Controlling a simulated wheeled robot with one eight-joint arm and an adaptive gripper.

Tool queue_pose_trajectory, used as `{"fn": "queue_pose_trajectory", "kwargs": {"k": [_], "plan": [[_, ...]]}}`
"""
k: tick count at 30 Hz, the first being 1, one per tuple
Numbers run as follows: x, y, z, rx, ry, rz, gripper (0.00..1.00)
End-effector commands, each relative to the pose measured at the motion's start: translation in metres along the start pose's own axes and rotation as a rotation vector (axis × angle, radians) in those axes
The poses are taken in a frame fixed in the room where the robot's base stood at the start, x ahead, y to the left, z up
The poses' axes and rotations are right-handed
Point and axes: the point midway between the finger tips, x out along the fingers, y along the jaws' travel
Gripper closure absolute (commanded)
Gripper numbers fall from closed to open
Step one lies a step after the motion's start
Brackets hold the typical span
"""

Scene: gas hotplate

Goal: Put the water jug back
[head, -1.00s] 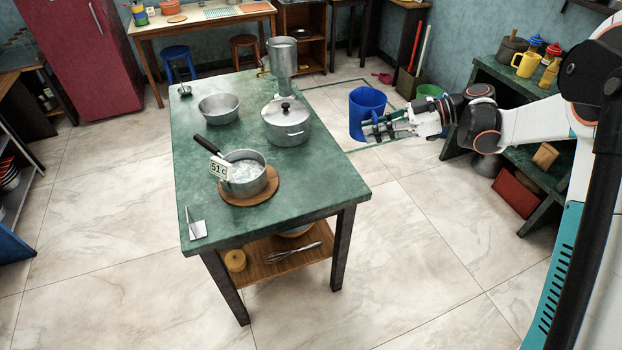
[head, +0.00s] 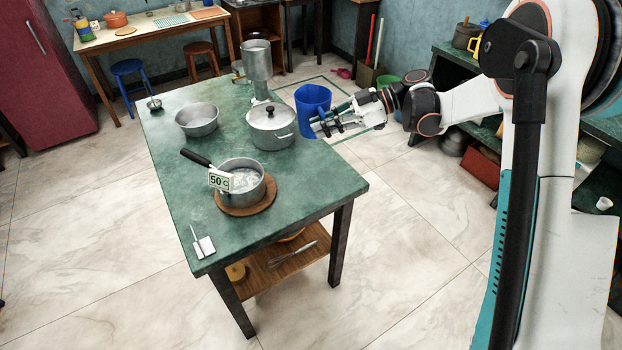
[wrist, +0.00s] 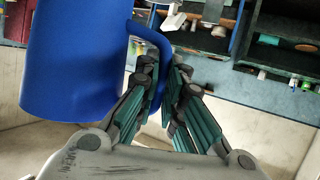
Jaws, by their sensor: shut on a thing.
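The water jug is a blue jug (head: 313,103), held in the air just right of the green table's far right corner in the head view. It looks upright there. My gripper (head: 318,126) is shut on its handle, on the right side of the jug. In the wrist view the blue jug (wrist: 75,60) fills the upper left, and its handle (wrist: 160,55) runs down between the fingers of my gripper (wrist: 165,85). The inside of the jug is hidden.
The green table (head: 310,190) carries a lidded pot (head: 271,128), a metal bowl (head: 196,120), a tall metal vessel (head: 257,62) and a saucepan (head: 240,180) tagged 50°C. A green shelf (head: 450,65) stands at the right. Floor (head: 400,230) right of the table is open.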

Motion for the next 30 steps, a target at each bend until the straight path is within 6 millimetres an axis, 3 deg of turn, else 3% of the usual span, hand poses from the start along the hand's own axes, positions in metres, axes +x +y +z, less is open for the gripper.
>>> {"fn": "queue_pose_trajectory", "kwargs": {"k": [5, 18, 22, 30], "plan": [[0.009, 0.0, 0.021, -0.001, 0.001, 0.0, 1.0], [0.049, -0.004, 0.119, -0.001, 0.001, 0.0, 1.0], [0.057, -0.004, 0.137, -0.001, 0.001, 0.0, 1.0], [0.064, -0.005, 0.153, -0.001, 0.001, 0.0, 1.0]]}}
